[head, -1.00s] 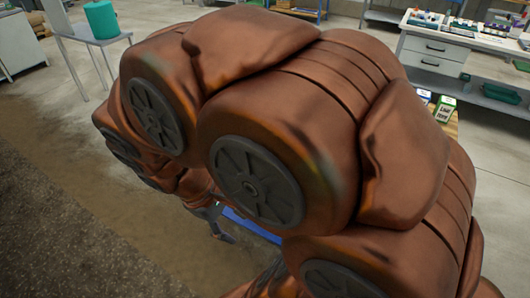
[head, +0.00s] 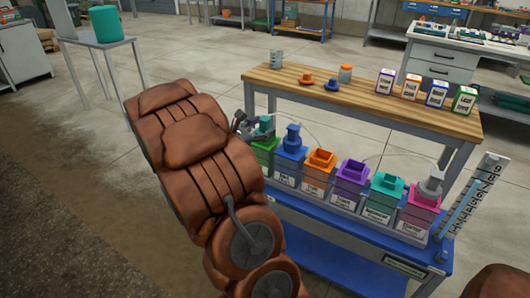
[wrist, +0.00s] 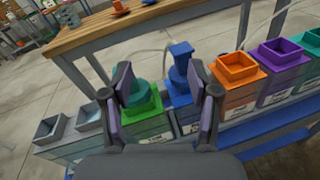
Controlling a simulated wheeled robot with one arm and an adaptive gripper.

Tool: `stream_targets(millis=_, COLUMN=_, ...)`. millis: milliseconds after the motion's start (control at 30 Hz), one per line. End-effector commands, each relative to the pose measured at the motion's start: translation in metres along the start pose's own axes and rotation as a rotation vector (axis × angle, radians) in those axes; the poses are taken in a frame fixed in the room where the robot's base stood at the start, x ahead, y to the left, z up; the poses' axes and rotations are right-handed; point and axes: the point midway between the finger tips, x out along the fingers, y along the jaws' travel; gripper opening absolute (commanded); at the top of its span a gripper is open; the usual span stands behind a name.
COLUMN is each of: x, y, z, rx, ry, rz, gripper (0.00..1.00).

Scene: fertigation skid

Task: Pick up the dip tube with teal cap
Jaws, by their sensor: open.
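The dip tube's teal cap (head: 265,125) stands on the green container (head: 263,147) at the left end of the row, partly hidden by my arm. In the wrist view the teal cap (wrist: 141,94) sits in the green top (wrist: 143,108), beside the left finger and partly covered by it. My gripper (wrist: 164,85) is open, its fingers spread across the teal cap and the neighbouring blue cap (wrist: 181,62). In the head view my gripper (head: 243,126) is at the left of the teal cap. Contact cannot be told.
Orange (head: 320,160), purple (head: 352,172), teal (head: 387,186) and pink (head: 421,203) containers follow on the blue cart (head: 350,245). A grey cap stands on the pink one. A wooden bench (head: 380,100) with cups and boxes is behind. Thin hoses arch over the row.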

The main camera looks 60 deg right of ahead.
Motion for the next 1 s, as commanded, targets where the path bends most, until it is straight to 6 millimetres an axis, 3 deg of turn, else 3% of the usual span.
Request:
stream_targets(millis=33, x=0.009, y=0.008, z=-0.025, rx=-0.047, ry=-0.012, rz=0.038, gripper=0.60)
stream_targets(millis=100, x=0.018, y=0.022, z=-0.044, rx=-0.103, ry=-0.025, rz=0.090, gripper=0.60)
stream_targets(millis=300, x=0.029, y=0.046, z=-0.078, rx=-0.200, ry=-0.045, rz=0.188, gripper=0.60)
stream_targets(millis=767, x=0.062, y=0.058, z=-0.083, rx=-0.218, ry=-0.047, rz=0.207, gripper=0.60)
stream_targets(millis=1000, x=0.091, y=0.061, z=-0.080, rx=-0.214, ry=-0.048, rz=0.205, gripper=0.60)
